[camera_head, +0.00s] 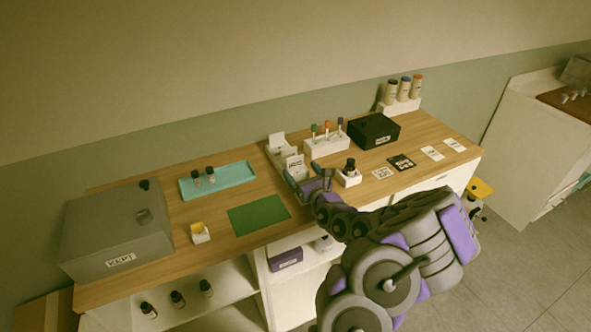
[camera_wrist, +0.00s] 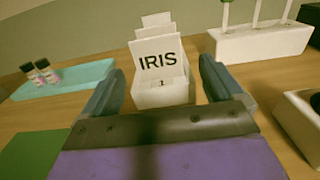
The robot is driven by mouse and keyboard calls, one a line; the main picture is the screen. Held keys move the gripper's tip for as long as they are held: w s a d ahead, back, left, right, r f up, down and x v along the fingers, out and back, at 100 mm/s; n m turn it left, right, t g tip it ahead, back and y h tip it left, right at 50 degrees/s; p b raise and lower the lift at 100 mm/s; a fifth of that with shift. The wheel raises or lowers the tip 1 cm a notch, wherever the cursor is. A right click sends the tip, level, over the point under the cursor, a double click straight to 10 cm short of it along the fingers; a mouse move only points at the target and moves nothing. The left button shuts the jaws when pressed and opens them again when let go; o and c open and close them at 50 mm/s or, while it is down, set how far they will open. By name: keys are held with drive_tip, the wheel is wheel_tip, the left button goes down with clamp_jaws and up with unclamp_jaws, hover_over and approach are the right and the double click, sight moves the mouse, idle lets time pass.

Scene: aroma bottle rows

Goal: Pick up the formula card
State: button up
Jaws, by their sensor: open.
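White formula cards stand upright one behind another in a white holder (camera_wrist: 163,95) on the wooden table. The front card (camera_wrist: 158,60) reads "IRIS" in the wrist view. In the head view the cards (camera_head: 294,161) show just beyond my gripper. My gripper (camera_head: 306,183) is open and empty. In the wrist view its two fingers (camera_wrist: 160,85) flank the holder, one on each side, with the card between them in the picture. I cannot tell whether the fingertips reach as far as the card.
A green mat (camera_head: 259,214) and a teal tray (camera_head: 217,180) with small bottles lie left. A white rack (camera_head: 326,146) with colored-top sticks stands right behind, a dark bottle in a white stand (camera_head: 348,177) right. A grey box (camera_head: 117,232) and black box (camera_head: 373,131) flank the table.

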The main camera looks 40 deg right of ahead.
sight(296, 165)
drive_tip(key=shift+b+x, duration=0.4)
drive_tip(key=shift+x, duration=1.25)
drive_tip(key=shift+c, duration=0.2)
drive_tip(key=c, duration=1.1)
